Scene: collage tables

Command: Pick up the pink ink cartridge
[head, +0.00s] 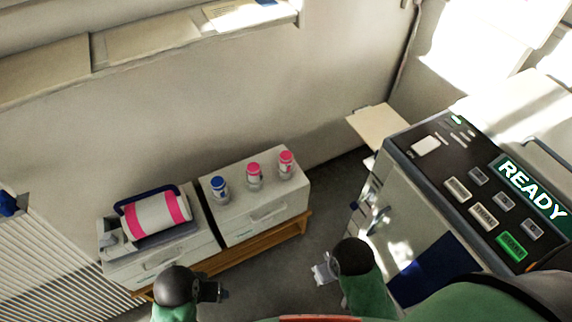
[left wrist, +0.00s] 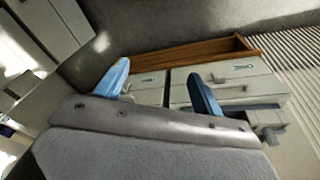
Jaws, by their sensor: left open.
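A large pink-and-white cylinder (head: 156,214) lies in a dark blue-handled holder on the left white cabinet. Two small bottles with pink caps, the middle one (head: 254,177) and the right one (head: 287,165), stand upright on the right white cabinet beside a blue-capped bottle (head: 220,188). I cannot tell from labels which pink item is the ink cartridge. My left gripper (head: 214,291) is in front of and below the left cabinet, apart from all of these. Its blue fingers are open and empty in the left wrist view (left wrist: 162,88). My right gripper (head: 322,273) is low, right of the cabinets; its jaws are unclear.
The cabinets stand on a low wooden base (head: 270,245) against the wall. A printer-like machine (head: 440,165) with a "READY" display stands at the right. A ribbed panel (head: 45,250) is at the left. Grey floor is free between cabinets and machine.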

